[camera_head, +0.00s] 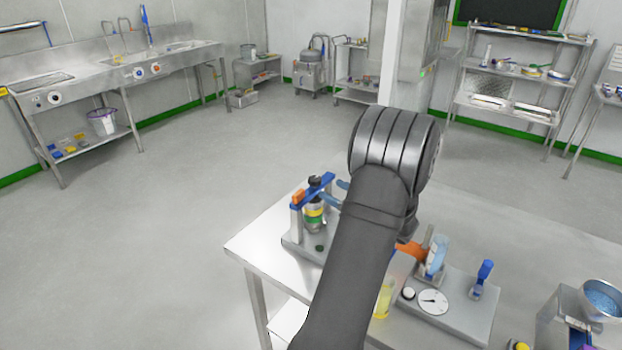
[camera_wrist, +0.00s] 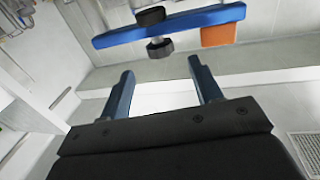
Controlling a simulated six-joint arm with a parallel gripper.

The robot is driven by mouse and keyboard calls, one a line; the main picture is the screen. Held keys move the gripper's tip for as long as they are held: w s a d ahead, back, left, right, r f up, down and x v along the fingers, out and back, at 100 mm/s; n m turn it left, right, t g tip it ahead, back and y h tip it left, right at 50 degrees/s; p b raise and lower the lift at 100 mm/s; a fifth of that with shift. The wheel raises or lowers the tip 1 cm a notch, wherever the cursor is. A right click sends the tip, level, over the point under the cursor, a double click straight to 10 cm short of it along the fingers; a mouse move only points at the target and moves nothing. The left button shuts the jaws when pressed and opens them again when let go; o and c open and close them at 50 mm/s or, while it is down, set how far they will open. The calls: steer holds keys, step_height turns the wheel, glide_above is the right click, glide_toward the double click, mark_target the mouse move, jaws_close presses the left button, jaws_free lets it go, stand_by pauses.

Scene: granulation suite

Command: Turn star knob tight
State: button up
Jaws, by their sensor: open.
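A clamp fixture stands on the steel table (camera_head: 250,252). Its blue bar (camera_head: 320,181) has an orange block (camera_head: 298,197) at one end. A black knob (camera_head: 315,181) shows above the bar, and a bottle-like body with yellow and green bands (camera_head: 314,214) is under it. In the wrist view the blue bar (camera_wrist: 195,22) has a black part (camera_wrist: 150,15) on one side and a knob-like black part (camera_wrist: 160,47) on the other; which is the star knob I cannot tell. My gripper (camera_wrist: 160,75) is open and empty, its blue fingers (camera_head: 336,192) close beside the fixture. The black part is ahead of the gap, not between the fingers.
Right of my arm, a grey base with a dial gauge (camera_head: 433,301) and a blue-handled part (camera_head: 484,272) stands on the table. A bowl of blue material (camera_head: 602,298) is at the far right. My arm hides the table's middle. The table's left corner is clear.

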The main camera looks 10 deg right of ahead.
mark_target(311, 177)
steer(key=x, duration=0.9)
steer(key=shift+w+a, duration=0.25)
steer(key=shift+w, duration=0.05)
steer(key=shift+c, duration=0.5)
steer(key=c, duration=0.9)
steer(key=shift+m+t+h, duration=0.4)
steer(key=shift+m+h, duration=0.1)
steer(key=shift+h, duration=0.2)
steer(key=shift+d+m+h, duration=0.1)
steer(key=shift+m+h, duration=0.2)
steer(key=shift+h, duration=0.1)
steer(key=o, duration=1)
